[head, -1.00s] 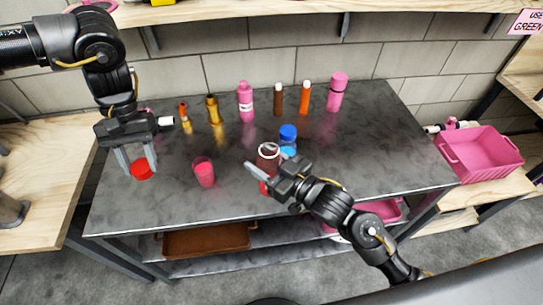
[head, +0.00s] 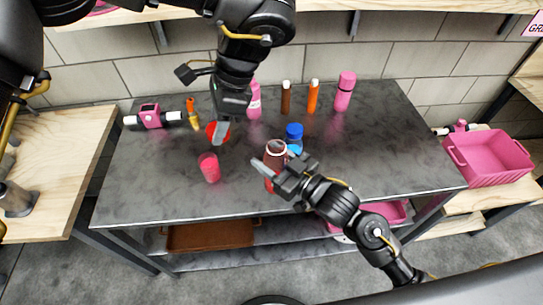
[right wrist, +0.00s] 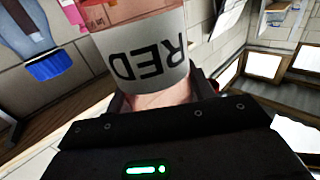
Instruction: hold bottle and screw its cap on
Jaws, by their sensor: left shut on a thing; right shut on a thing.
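The bottle (head: 275,160) is dark red with a pale ring at its open top. It stands near the middle of the dark table. My right gripper (head: 271,176) is shut around its body. The right wrist view shows its white label (right wrist: 150,62) reading RED, upside down. The red cap (head: 212,132) is held by my left gripper (head: 219,138), above the table, to the left of the bottle and apart from it. The fingers hide part of the cap.
A pink-red cup (head: 209,167) stands left of the bottle. A blue-capped bottle (head: 293,132) is close behind it. Several bottles, including an orange one (head: 312,97) and a pink one (head: 345,92), line the back. A pink device (head: 150,116) sits at the back left.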

